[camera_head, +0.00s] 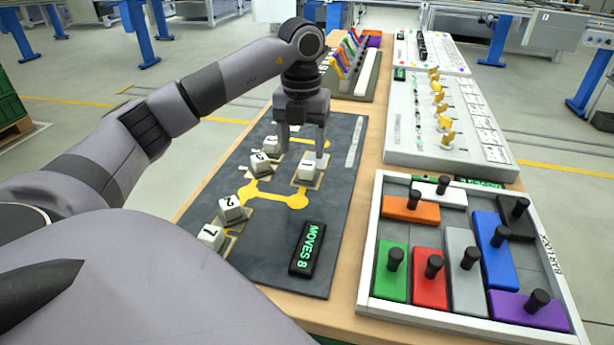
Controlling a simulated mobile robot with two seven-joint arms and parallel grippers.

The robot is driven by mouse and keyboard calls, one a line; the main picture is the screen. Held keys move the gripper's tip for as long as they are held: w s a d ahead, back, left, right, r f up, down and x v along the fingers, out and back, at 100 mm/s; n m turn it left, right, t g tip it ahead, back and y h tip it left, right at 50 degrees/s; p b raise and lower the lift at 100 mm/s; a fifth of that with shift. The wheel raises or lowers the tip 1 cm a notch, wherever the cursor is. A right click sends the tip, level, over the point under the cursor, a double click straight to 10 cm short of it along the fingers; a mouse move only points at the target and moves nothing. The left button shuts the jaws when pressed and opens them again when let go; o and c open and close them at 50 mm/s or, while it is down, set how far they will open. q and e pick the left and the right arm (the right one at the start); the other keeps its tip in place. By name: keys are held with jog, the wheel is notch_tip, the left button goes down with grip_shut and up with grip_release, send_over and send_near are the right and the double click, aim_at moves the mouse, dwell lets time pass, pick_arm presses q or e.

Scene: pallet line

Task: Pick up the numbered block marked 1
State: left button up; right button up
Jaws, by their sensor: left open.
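Several white numbered blocks stand on tan pads on the dark board (330,255). My left gripper (303,153) points down, open, with its fingers apart over a white block (308,171) at the board's right; the mark on that block is too small to read surely. I cannot tell which block is marked 1. Another block (271,146) stands to the left, with a block (261,164) in front of it. A block marked 2 (231,209) and a block that looks marked 7 (210,238) stand nearer. My right gripper is not in view.
A black counter reading "MOVES 8" (307,249) lies on the board. To the right are a framed tray (366,240) of coloured bars with black knobs and a grey panel (405,140) with yellow levers. A rack with coloured handles (350,82) stands behind.

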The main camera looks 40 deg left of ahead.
aim_at(307, 164)
pick_arm(q)
jog(key=f, duration=0.2)
jog(key=w+f, duration=0.1)
jog(key=f, duration=0.1)
jog(key=shift+d+f, duration=0.15)
jog(key=shift+f, duration=0.75)
jog(key=c, duration=0.9)
